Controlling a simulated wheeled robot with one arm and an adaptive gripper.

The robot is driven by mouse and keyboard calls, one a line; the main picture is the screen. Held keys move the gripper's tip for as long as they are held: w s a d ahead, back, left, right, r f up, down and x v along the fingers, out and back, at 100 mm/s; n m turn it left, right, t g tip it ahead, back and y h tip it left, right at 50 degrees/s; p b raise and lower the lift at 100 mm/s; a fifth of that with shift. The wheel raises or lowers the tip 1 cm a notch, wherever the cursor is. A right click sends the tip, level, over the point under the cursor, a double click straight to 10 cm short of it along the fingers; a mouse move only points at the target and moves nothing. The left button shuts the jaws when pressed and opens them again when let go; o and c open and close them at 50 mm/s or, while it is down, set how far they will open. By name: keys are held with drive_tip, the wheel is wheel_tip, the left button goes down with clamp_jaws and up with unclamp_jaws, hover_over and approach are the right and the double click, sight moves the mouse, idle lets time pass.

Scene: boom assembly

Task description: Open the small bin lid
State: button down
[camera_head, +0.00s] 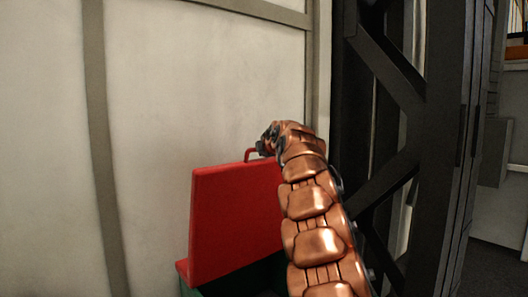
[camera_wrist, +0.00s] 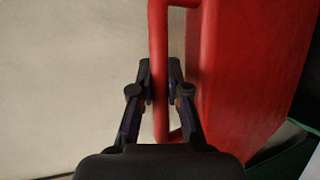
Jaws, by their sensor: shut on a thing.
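The small bin's red lid (camera_head: 232,222) stands raised and tilted up against the pale wall in the head view. Its red handle (camera_head: 249,153) sticks out from the lid's top edge. In the wrist view the lid (camera_wrist: 245,80) fills the right side and the handle bar (camera_wrist: 159,60) runs between my fingers. My gripper (camera_wrist: 160,82) is shut on the handle; it also shows at the handle in the head view (camera_head: 263,148). The green bin body (camera_head: 255,281) shows below the lid, mostly hidden by the lid and my arm.
A pale panelled wall (camera_head: 150,120) stands close behind the bin. A black metal frame (camera_head: 385,130) rises on the right, close to my arm. Open floor (camera_head: 497,268) shows at the far right.

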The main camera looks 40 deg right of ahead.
drive_tip(key=shift+w, duration=0.35)
drive_tip(key=shift+s+d+r, duration=0.1)
drive_tip(key=c, duration=1.1)
unclamp_jaws()
drive_tip(key=shift+c, duration=0.2)
drive_tip(key=shift+s+r, duration=0.1)
drive_tip(key=shift+s, duration=0.05)
drive_tip(key=v, duration=1.1)
drive_tip(key=shift+s+r, duration=0.2)
drive_tip(key=shift+s, duration=0.05)
